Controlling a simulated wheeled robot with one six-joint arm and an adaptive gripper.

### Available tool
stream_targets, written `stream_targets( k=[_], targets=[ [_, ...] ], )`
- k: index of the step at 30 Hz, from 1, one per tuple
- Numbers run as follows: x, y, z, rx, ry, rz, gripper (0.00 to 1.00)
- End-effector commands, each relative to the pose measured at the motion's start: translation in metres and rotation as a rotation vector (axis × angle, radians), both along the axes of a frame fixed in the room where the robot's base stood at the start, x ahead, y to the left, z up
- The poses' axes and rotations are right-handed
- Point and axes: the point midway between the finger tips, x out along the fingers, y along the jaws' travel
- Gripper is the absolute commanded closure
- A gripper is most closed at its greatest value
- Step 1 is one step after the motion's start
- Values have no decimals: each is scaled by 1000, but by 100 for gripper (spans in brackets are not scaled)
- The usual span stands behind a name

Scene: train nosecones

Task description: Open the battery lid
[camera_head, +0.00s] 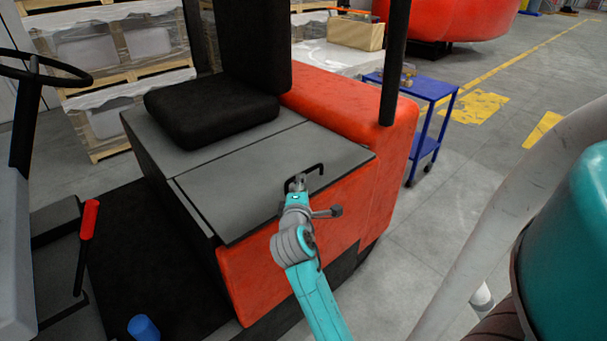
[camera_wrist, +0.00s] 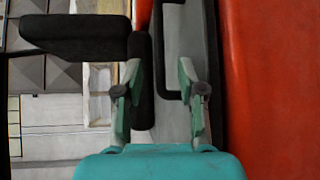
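The battery lid (camera_head: 240,190) is a flat grey panel on top of the red vehicle body, in front of the black seat. It lies flat and looks closed. A black bracket-shaped handle (camera_head: 320,166) stands near its front right edge. My gripper (camera_head: 298,183) is at the handle in the head view, covering part of it. In the wrist view my gripper (camera_wrist: 160,85) has its two fingers spread apart. The handle (camera_wrist: 159,60) shows between and beyond the fingertips there. I cannot tell whether a finger touches it.
The black seat (camera_head: 212,110) stands behind the lid, and a black post (camera_head: 395,60) rises at its right. A steering wheel (camera_head: 45,68) and a red-gripped lever (camera_head: 88,220) are at left. A blue cart (camera_head: 430,88) stands behind at right. Floor right of the vehicle is clear.

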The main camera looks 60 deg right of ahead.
Motion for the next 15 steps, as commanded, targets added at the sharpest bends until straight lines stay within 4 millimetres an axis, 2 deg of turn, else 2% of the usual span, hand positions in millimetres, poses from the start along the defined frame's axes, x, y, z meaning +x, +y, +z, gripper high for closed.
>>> stream_targets(
  k=[1,7,15],
  targets=[
    [4,-10,-1,-1,-1,-3,61],
    [18,-41,-6,0,-2,-2,61],
    [29,-65,-11,0,-1,0,61]
  ],
)
